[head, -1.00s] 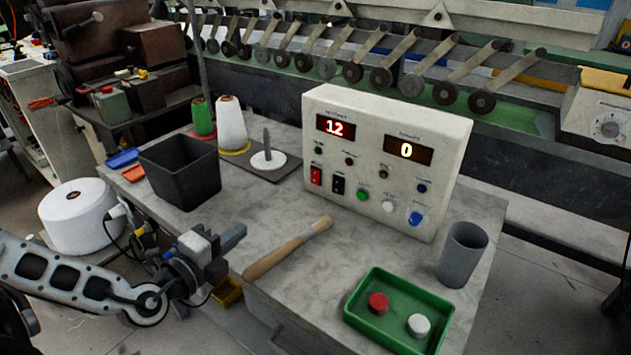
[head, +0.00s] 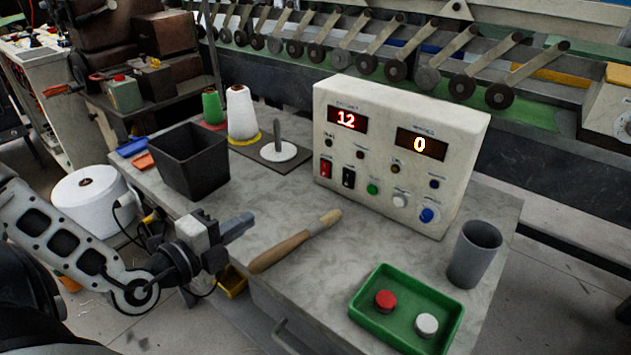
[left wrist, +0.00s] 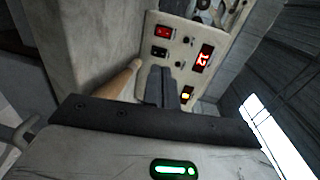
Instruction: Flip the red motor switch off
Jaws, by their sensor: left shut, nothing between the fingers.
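The red motor switch (head: 326,168) is a lit red rocker at the lower left of the cream control box's face (head: 400,150). It also shows in the left wrist view (left wrist: 163,32), beyond my fingers. A black rocker switch (head: 348,177) sits just right of it. My left gripper (head: 240,226) is shut and empty, over the table's left front edge, well short of the box and apart from it. In the left wrist view its closed fingers (left wrist: 160,86) point toward the box. My right gripper is not in view.
A black bin (head: 188,160) stands left, a grey cup (head: 474,254) right, and a green tray (head: 363,318) with red and white caps in front. Bare tabletop lies before the box.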

